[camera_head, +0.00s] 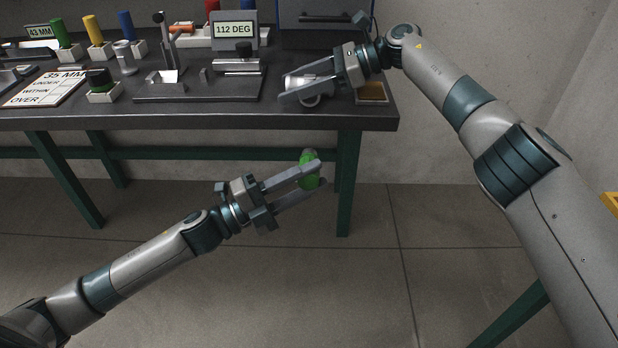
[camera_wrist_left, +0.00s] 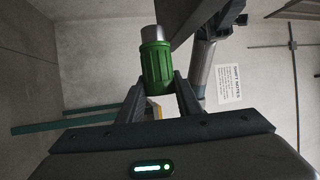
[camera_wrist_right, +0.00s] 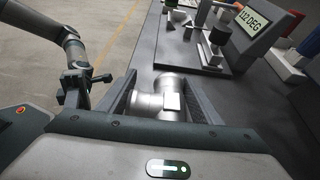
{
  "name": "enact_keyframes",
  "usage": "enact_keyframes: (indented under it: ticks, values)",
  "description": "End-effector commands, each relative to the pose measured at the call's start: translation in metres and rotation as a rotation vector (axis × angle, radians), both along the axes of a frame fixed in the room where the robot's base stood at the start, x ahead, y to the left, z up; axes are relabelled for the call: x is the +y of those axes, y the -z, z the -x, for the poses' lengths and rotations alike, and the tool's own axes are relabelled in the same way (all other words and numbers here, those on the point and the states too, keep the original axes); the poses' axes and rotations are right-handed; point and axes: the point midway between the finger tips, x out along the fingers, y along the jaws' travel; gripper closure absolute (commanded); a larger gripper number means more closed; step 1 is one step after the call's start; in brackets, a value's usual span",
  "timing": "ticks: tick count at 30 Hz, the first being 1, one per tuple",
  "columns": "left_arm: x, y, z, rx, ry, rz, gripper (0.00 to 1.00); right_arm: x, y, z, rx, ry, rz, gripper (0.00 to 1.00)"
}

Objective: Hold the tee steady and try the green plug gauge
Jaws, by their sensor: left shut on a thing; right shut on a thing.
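My left gripper (camera_head: 312,180) is shut on the green plug gauge (camera_head: 308,172), in front of the bench and apart from the tee. In the left wrist view the gauge (camera_wrist_left: 158,70) has a ribbed green body and a silver end pointing up, between the fingers. My right gripper (camera_head: 300,88) is shut on the grey metal tee (camera_head: 308,83) at the right end of the bench, near its front edge. In the right wrist view the tee (camera_wrist_right: 150,103) lies between both fingers, with one branch toward the camera. Whether it touches the bench is unclear.
Floor before the bench is clear.

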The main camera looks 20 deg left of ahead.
Motion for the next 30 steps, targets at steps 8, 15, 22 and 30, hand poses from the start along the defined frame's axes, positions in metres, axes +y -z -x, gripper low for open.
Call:
enact_keyframes:
  ticks: [8,15,22,30]
  values:
    - [-0.004,-0.013,0.013,0.000,0.002,0.000,0.96,0.000,0.003,0.000,0.003,-0.001,0.003,0.85]
    - [-0.007,-0.024,0.024,0.000,0.002,0.000,0.96,0.000,0.003,0.001,0.003,-0.001,0.003,0.85]
    - [-0.010,-0.034,0.034,0.000,0.002,0.000,0.96,0.000,0.004,0.001,0.003,-0.002,0.004,0.85]
    - [-0.013,-0.047,0.046,-0.001,0.002,-0.001,0.96,0.000,0.004,0.001,0.004,-0.001,0.005,0.85]
